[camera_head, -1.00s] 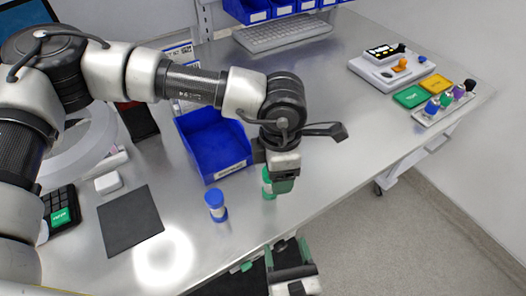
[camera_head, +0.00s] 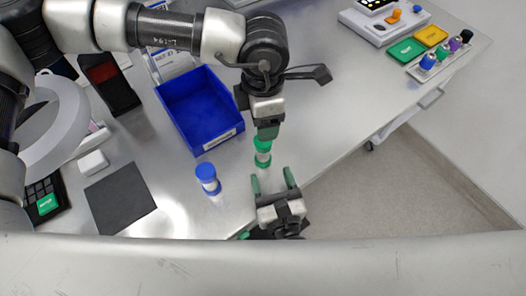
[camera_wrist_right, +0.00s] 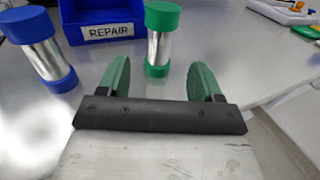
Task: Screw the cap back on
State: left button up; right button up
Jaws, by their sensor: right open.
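A metal cylinder with a green cap and green base (camera_head: 262,153) stands upright near the table's front edge. It also shows in the right wrist view (camera_wrist_right: 158,45), where its cap touches the top of the picture. My left gripper (camera_head: 267,132) is right above the green cap in the head view; whether its fingers touch or grip the cap cannot be told. My right gripper (camera_head: 273,182) is open and empty, in front of the green cylinder and apart from it. In the right wrist view its green fingers (camera_wrist_right: 160,85) are spread, with the cylinder beyond the gap.
A blue-capped cylinder (camera_head: 208,180) stands to the left, also in the wrist view (camera_wrist_right: 42,50). A blue bin (camera_head: 212,143) labelled REPAIR is behind. A dark mat (camera_head: 120,198) lies at left. Coloured pads and small parts sit far right. The table right of the cylinder is clear.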

aim_at(265, 157)
jog(key=x, duration=0.7)
jog(key=shift+c, duration=0.4)
grip_shut()
pick_arm(q)
jog(key=o, duration=0.6)
jog(key=shift+c, duration=0.2)
notch_tip(265, 157, up, 12)
